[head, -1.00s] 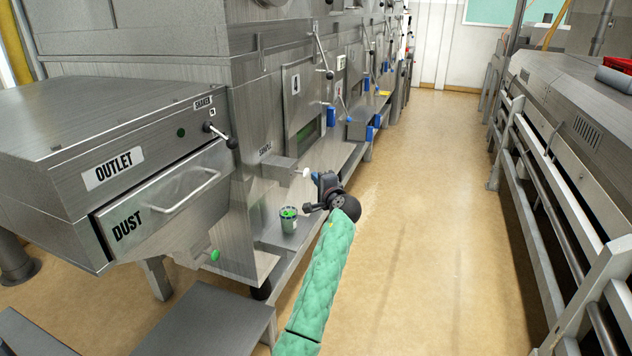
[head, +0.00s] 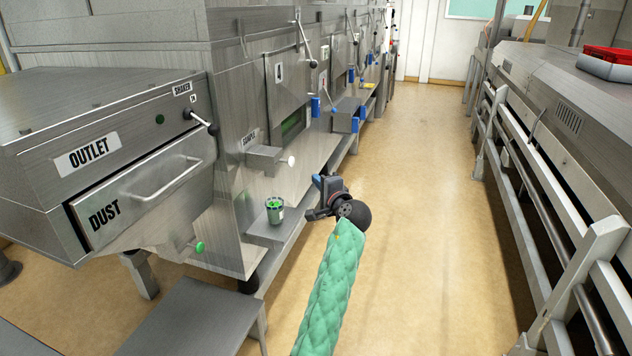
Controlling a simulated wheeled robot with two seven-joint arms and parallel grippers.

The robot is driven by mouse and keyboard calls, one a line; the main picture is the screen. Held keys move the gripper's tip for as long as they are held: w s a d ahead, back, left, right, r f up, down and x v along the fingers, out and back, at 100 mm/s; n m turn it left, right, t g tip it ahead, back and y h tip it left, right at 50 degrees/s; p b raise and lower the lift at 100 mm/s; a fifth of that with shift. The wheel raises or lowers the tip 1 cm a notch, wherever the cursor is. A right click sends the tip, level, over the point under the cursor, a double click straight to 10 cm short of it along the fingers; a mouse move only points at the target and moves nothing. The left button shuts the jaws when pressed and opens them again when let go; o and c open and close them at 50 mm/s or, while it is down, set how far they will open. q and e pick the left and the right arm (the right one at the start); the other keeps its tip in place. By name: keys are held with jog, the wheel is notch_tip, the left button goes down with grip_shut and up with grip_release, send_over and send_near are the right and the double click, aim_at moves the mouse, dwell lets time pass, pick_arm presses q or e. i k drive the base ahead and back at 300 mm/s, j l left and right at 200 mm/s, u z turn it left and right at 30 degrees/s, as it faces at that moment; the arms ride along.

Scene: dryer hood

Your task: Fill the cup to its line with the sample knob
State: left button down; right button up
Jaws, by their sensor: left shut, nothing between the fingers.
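The cup (head: 275,211) is a small clear vessel with green contents, upright on the low steel shelf (head: 268,233) below the sample spout (head: 262,158). How its fill stands against its line is too small to tell. The sample knob (head: 291,162) is a small white knob at the right end of the spout, under the "SAMPLE" label. My left gripper (head: 312,202) is shut and empty, to the right of the cup and below the knob, apart from both. Its arm comes up from the bottom in a green quilted sleeve. My right gripper is not in view.
The outlet box with its dust drawer (head: 150,195), a green knob (head: 199,248) and the shaker lever (head: 203,124) stands at the left. A grey step (head: 195,315) is in front. White railings (head: 545,215) line the right. The aisle floor (head: 425,170) is clear.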

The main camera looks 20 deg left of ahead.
aim_at(287, 161)
jog(key=i+l+u, duration=0.2)
jog(key=l, duration=0.2)
jog(key=l+u, duration=0.2)
jog(key=l, duration=0.25)
jog(key=i+l+u, duration=0.2)
jog(key=l, duration=0.25)
jog(key=k, duration=0.1)
